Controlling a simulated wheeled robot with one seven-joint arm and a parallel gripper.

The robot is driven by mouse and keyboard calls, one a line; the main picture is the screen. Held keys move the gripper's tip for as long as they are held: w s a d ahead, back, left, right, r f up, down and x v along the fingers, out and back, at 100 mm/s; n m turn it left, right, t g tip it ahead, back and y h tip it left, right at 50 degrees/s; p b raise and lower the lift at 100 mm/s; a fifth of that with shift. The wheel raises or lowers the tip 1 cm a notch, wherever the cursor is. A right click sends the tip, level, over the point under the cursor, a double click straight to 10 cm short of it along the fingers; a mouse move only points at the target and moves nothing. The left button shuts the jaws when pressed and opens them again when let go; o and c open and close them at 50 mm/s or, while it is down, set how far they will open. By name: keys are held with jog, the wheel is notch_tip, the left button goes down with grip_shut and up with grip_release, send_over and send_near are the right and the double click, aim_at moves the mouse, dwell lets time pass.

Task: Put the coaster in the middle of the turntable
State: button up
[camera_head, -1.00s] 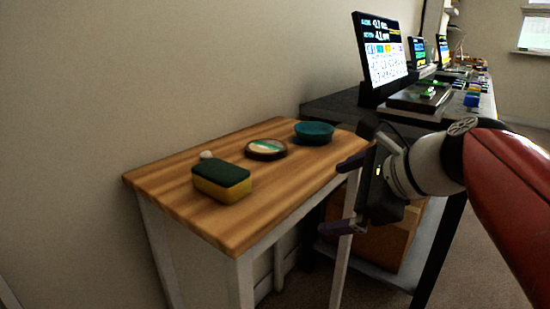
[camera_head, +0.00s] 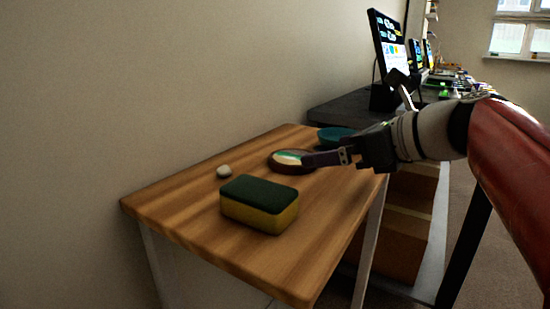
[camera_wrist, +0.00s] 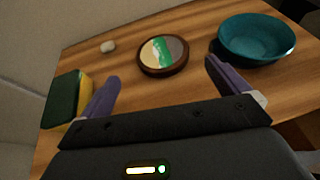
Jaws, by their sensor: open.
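The coaster (camera_head: 288,159) is a round disc with a dark brown rim and a green, white and tan face. It lies flat on the wooden table, and in the wrist view the coaster (camera_wrist: 163,54) shows whole, ahead of and between the fingers. My gripper (camera_head: 352,118) is open and empty, over the right side of the table. One purple finger overlaps the coaster's right edge in the head view; I cannot tell whether they touch. In the wrist view the open gripper (camera_wrist: 162,70) has a finger on each side. I cannot make out a turntable.
A teal bowl (camera_wrist: 256,38) stands close to the right finger. A green and yellow sponge (camera_head: 259,205) lies at the table's front, and a small pale lump (camera_head: 224,172) behind it. A dark bench (camera_head: 345,112) with screens stands beyond. The wooden table's (camera_head: 180,205) left part is bare.

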aim_at(297, 158)
jog(key=b+x, duration=0.1)
jog(key=x, duration=0.3)
jog(key=b+x, duration=0.1)
jog(key=x, duration=0.2)
jog(key=shift+w+a+f, duration=0.15)
jog(key=shift+w+f, duration=0.1)
jog(key=shift+f, duration=0.15)
jog(key=shift+c, duration=0.3)
jog(key=c, duration=0.8)
